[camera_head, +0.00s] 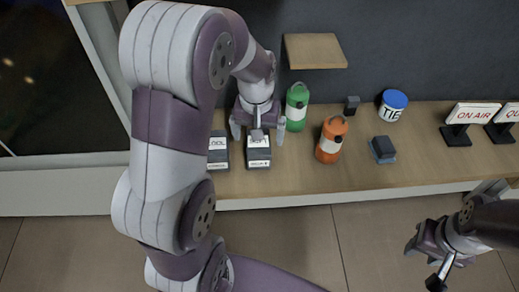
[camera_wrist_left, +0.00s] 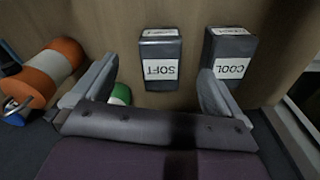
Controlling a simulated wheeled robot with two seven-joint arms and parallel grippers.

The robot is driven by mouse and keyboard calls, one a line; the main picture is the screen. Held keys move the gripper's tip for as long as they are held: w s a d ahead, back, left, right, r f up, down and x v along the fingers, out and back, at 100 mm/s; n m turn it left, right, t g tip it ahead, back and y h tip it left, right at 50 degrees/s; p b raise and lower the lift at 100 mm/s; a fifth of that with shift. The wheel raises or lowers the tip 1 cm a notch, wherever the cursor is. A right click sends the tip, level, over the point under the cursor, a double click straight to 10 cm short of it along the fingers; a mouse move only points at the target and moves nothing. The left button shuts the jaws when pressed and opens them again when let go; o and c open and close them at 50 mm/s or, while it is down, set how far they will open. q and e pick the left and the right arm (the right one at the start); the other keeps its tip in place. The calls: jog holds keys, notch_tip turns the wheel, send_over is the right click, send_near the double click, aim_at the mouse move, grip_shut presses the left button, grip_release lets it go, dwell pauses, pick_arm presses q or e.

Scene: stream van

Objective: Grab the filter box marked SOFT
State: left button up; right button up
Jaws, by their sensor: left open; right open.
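The filter box marked SOFT (camera_head: 258,158) is a dark box with a white label standing on the wooden counter. In the left wrist view the SOFT box (camera_wrist_left: 160,58) shows between my fingers, ahead of them, its label upside down. My left gripper (camera_head: 258,130) is open and empty, directly over the box in the head view; it hides part of it. A similar box marked COOL (camera_head: 218,153) stands close to its left; in the wrist view the COOL box (camera_wrist_left: 230,62) is partly behind one finger. My right gripper (camera_head: 424,264) is open and empty, low at the right, away from the counter.
On the counter (camera_head: 250,184), a green bottle (camera_head: 297,110) and an orange bottle (camera_head: 331,140) stand right of the SOFT box. A small wooden shelf (camera_head: 315,50) is above.

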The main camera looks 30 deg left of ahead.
aim_at(258, 146)
pick_arm(q)
jog(key=w, duration=0.1)
jog(key=w+a+n, duration=0.1)
jog(key=w+a+r+n, duration=0.1)
jog(key=w, duration=0.1)
jog(key=shift+r+g+b, duration=0.1)
jog(key=shift+g+b, duration=0.2)
notch_tip(258, 146, down, 3)
jog(key=b, duration=0.3)
jog(key=shift+s+a+n, duration=0.15)
jog(key=shift+n, duration=0.15)
jog(key=f+p, duration=0.1)
jog(key=f, duration=0.7)
jog(key=shift+s+d+f+p, duration=0.1)
jog(key=shift+d+f+p, duration=0.1)
jog(key=shift+f+p, duration=0.15)
jog(key=shift+f, duration=0.25)
jog(key=c, duration=1)
jog(key=shift+r, duration=0.1)
jog(key=shift+c, duration=1)
jog(key=shift+r, duration=0.1)
